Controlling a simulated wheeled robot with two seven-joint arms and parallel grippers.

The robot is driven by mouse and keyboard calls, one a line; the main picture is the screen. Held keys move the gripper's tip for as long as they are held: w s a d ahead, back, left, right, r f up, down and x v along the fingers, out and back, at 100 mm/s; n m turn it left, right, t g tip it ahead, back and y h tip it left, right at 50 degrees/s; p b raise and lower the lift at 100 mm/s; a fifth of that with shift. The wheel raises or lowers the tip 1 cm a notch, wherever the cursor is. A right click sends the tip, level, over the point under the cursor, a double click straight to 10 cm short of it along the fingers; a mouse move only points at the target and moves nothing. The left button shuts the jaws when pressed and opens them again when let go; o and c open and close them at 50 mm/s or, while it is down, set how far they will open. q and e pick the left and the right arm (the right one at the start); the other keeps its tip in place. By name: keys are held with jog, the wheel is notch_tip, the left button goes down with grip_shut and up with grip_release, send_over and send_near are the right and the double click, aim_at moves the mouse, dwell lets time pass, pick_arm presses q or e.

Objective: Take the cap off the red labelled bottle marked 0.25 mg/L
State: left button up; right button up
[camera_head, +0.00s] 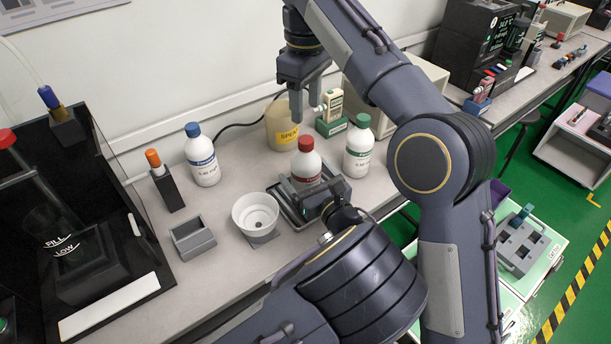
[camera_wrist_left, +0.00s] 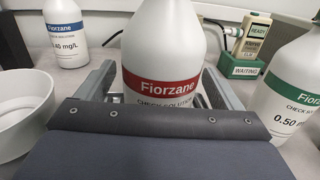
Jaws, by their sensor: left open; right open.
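The red labelled bottle (camera_head: 306,166) stands upright, white, with its red cap (camera_head: 306,144) on. In the left wrist view the bottle (camera_wrist_left: 162,50) shows a red "Fiorzane" band; its concentration marking is hidden and its cap is out of frame. My left gripper (camera_head: 315,193) is open low around the bottle, with a finger on each side in the left wrist view (camera_wrist_left: 162,92). I cannot tell whether the fingers touch it. My right gripper (camera_head: 298,104) is open and empty, pointing down above and slightly behind the red cap.
A blue-capped bottle (camera_head: 204,160) stands left and a green-capped bottle (camera_head: 358,148) right. A white bowl (camera_head: 254,212) is left of my left gripper. A beige tub (camera_head: 281,130) and a handheld tester on a green stand (camera_head: 331,126) stand behind.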

pick_arm(q)
jog(key=shift+w+a, duration=0.2)
jog(key=shift+w, duration=0.15)
jog(key=shift+c, duration=0.5)
